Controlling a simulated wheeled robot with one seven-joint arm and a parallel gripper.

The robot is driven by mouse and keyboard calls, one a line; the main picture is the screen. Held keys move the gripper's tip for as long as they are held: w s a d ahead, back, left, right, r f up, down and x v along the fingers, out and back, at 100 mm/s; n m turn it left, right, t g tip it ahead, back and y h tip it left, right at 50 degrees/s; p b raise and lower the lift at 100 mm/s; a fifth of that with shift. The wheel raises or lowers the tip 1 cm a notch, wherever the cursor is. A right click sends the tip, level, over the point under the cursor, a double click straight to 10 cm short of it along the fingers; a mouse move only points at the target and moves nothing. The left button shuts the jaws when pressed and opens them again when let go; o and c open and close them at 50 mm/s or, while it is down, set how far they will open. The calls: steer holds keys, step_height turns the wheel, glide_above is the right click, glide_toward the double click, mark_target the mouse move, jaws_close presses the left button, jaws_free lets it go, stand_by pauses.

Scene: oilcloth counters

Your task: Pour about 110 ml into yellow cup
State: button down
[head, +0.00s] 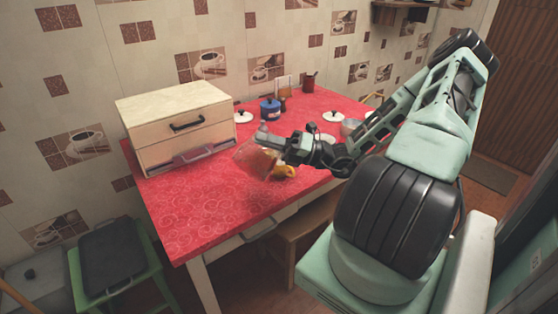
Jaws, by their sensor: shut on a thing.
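My gripper (282,144) is shut on a clear, faintly tinted vessel (254,163), which looks like a jug or beaker. The vessel hangs tilted above the red counter, left of the gripper. The yellow cup (286,172) stands on the counter just below my gripper and to the right of the vessel. The gripper and the vessel partly cover the cup. I cannot tell the liquid level in either, and no stream is clear to see.
A wooden drawer box (165,108) stands at the left of the red tablecloth (190,220). A blue pot (270,110), a white lid (244,117), a brown cup (309,84) and a grey pot (350,127) stand farther back. The front left of the table is clear.

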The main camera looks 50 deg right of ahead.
steer(key=shift+d+f+m+t+b, duration=0.1)
steer(key=shift+d+m+t+b, duration=0.2)
steer(key=shift+m+b, duration=0.15)
steer(key=shift+d, duration=0.15)
steer(key=shift+s+d+r+m+t, duration=0.3)
steer(key=shift+s+d, duration=0.2)
steer(key=shift+s, duration=0.15)
steer(key=shift+s+d+r+m+t+p, duration=0.1)
steer(key=shift+d+r+m+t+p, duration=0.2)
steer(key=shift+d+m+p, duration=0.35)
steer(key=shift+s+d+r+m+t+p, duration=0.1)
steer(key=shift+d+r+m+t+p, duration=0.2)
steer(key=shift+p, duration=0.6)
steer(key=shift+d+f, duration=0.1)
steer(key=shift+f, duration=0.15)
